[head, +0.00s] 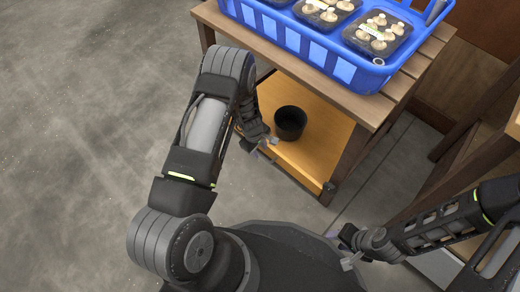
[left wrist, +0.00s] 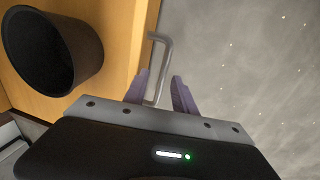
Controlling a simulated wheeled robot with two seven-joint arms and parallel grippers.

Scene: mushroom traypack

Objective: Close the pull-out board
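The pull-out board (head: 318,158) is an orange-yellow panel under the wooden table's top. In the left wrist view its surface (left wrist: 115,75) fills the left side, with a grey bar handle (left wrist: 166,55) at its edge. My left gripper (head: 268,150) is at the board's front edge by the handle. In the left wrist view its two purple fingers (left wrist: 162,90) are apart, one on each side of the handle, with gaps visible. My right gripper (head: 348,256) hangs at the lower right, away from the board; its fingers are too small to judge.
A black cup (head: 290,122) stands on the board near its front, close to my left gripper. A blue crate (head: 315,52) with mushroom trays sits on the wooden table (head: 240,37). A wooden rack (head: 470,140) stands at the right. The floor at left is clear.

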